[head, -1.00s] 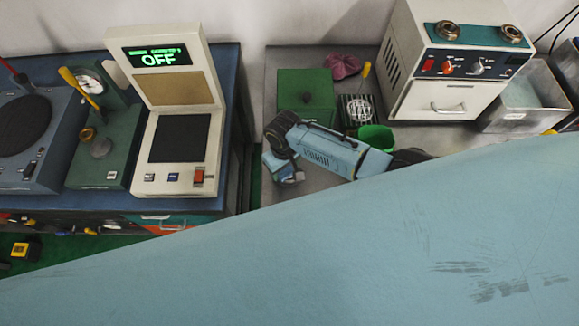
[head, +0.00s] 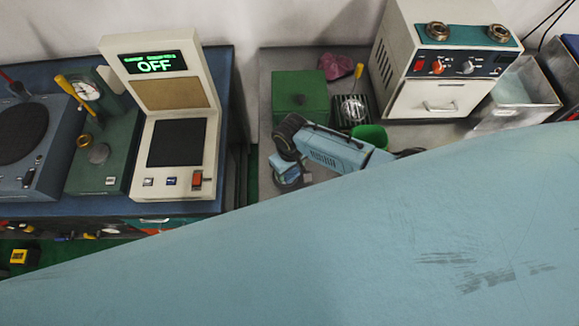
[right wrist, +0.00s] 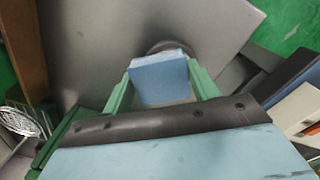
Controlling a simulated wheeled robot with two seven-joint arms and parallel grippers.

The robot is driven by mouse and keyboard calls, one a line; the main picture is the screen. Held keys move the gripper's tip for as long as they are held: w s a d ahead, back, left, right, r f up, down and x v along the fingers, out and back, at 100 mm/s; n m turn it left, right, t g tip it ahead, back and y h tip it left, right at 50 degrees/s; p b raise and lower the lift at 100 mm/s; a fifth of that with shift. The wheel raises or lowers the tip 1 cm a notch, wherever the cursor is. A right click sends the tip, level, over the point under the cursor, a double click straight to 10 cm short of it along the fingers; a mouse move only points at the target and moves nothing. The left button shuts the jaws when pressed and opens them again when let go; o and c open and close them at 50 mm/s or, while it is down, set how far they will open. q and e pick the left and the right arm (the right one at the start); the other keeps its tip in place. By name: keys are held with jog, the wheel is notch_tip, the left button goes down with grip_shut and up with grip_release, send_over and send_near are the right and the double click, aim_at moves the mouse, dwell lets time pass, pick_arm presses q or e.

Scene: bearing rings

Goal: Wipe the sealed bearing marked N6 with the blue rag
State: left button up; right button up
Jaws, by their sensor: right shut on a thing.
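My right gripper (head: 288,172) is low over the grey table in the head view, beside the green box. In the right wrist view its green fingers (right wrist: 160,88) are shut on the folded blue rag (right wrist: 158,78). A dark round thing (right wrist: 170,46) lies on the grey surface just beyond the rag. The rag partly hides it, and I cannot tell whether they touch. No N6 mark is readable. Two metal bearing rings (head: 437,31) (head: 499,33) sit on the white heater's top. My left gripper is not in view.
The heater (head: 440,85) and metal bin (head: 512,85) are farther right. The OFF-display device (head: 165,110) is left. A large pale-blue surface hides the foreground.

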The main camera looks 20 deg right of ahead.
notch_tip(320, 180, up, 2)
jog(key=shift+d+p, duration=0.1)
jog(key=shift+p, duration=0.95)
jog(key=shift+r+p, duration=0.35)
jog(key=shift+r, duration=1.6)
jog(key=shift+w, duration=0.1)
